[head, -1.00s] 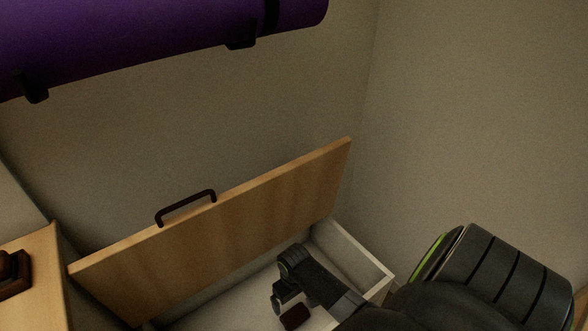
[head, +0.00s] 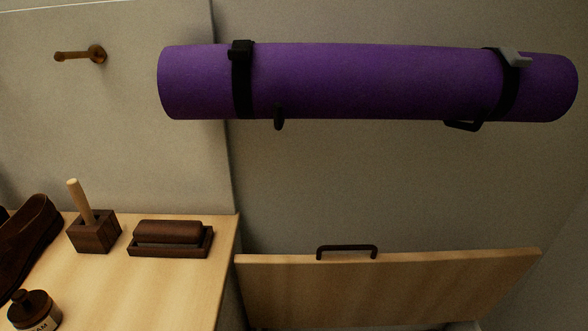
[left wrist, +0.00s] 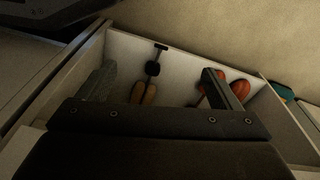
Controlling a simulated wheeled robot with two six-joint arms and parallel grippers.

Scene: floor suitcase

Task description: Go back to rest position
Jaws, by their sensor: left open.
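My left gripper (left wrist: 160,78) shows only in the left wrist view. It is open and hangs above an open pale box, its dark body filling the bottom of the picture. My right gripper is in neither current view.
A purple roll (head: 370,82) hangs above. A wooden table (head: 175,285) holds several shoe-care items.

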